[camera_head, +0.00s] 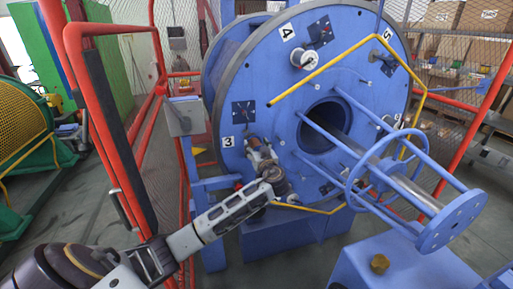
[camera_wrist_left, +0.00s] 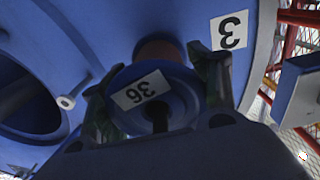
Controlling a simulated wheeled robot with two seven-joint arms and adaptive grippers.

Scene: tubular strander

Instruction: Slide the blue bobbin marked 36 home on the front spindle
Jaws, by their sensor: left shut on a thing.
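The blue bobbin marked 36 (camera_wrist_left: 143,88) is in the left wrist view, its label upside down. A reddish-brown band (camera_wrist_left: 158,50) shows behind its front flange, and a dark hole is in the flange's middle. My left gripper (camera_wrist_left: 157,78) is shut on the bobbin, one finger on each side. In the head view my left gripper (camera_head: 262,157) is at the big blue disc (camera_head: 285,110), near the label 3 (camera_head: 228,141), and mostly covers the bobbin. The front spindle is hidden; I cannot tell how far the bobbin sits on it. My right gripper is not in view.
White-and-metal bobbin fittings sit by label 4 (camera_head: 287,33) and elsewhere on the disc. A yellow bent rail (camera_head: 325,66) crosses the disc. A blue tubular frame (camera_head: 400,180) juts out at right.

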